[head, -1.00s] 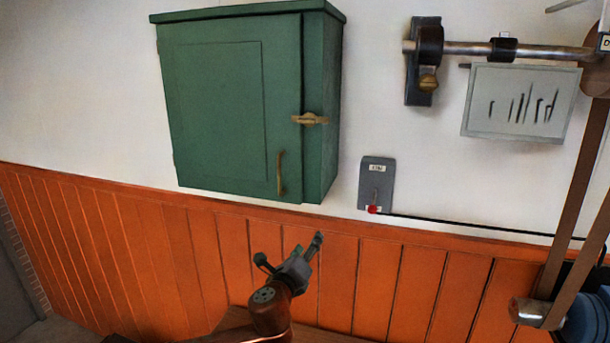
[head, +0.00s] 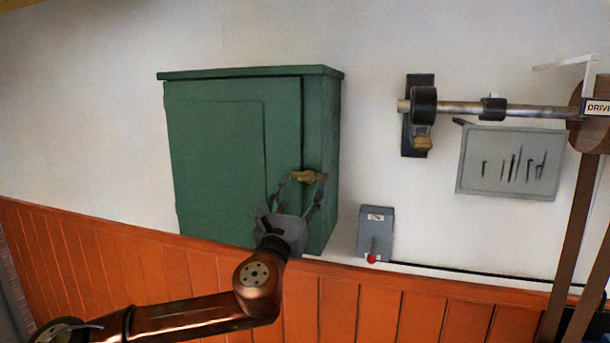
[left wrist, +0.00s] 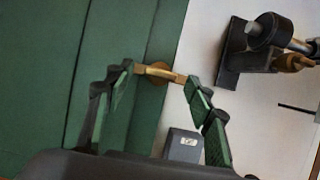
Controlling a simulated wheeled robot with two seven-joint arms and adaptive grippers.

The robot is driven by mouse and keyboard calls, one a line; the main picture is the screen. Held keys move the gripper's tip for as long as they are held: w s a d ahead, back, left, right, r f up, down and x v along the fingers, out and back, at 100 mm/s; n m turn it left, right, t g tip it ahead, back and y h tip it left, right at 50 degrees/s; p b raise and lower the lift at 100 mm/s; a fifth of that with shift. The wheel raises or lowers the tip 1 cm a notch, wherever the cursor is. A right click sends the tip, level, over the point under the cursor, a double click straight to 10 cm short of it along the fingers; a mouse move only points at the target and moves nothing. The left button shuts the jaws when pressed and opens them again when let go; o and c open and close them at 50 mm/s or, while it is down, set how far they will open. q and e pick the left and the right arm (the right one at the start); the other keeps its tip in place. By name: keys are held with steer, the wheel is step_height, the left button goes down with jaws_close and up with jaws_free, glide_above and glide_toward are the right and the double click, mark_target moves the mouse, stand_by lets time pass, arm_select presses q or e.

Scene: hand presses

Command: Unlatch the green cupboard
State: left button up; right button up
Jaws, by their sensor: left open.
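The green cupboard (head: 220,150) hangs on the white wall with its door shut. Its brass latch (head: 310,176) lies about level across the door's right edge, and it also shows in the left wrist view (left wrist: 160,73). My left gripper (head: 300,182) is open in front of the latch. In the left wrist view its fingertips (left wrist: 158,75) are at either end of the latch; I cannot tell whether they touch it. The cupboard's door handle is hidden behind my gripper in the head view. My right gripper is not in view.
A grey switch box (head: 376,232) with a red knob is on the wall right of the cupboard. A shaft on a bracket (head: 418,115) and a grey panel (head: 512,160) are further right. Orange wainscot (head: 410,310) runs below.

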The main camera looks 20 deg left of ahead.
mark_target(309, 176)
arm_select(q)
steer(key=shift+p+x, duration=0.35)
steer(key=shift+x, duration=0.65)
steer(key=shift+w, duration=0.15)
steer(key=shift+c, duration=0.6)
steer(key=c, duration=1)
steer(key=shift+c, duration=0.2)
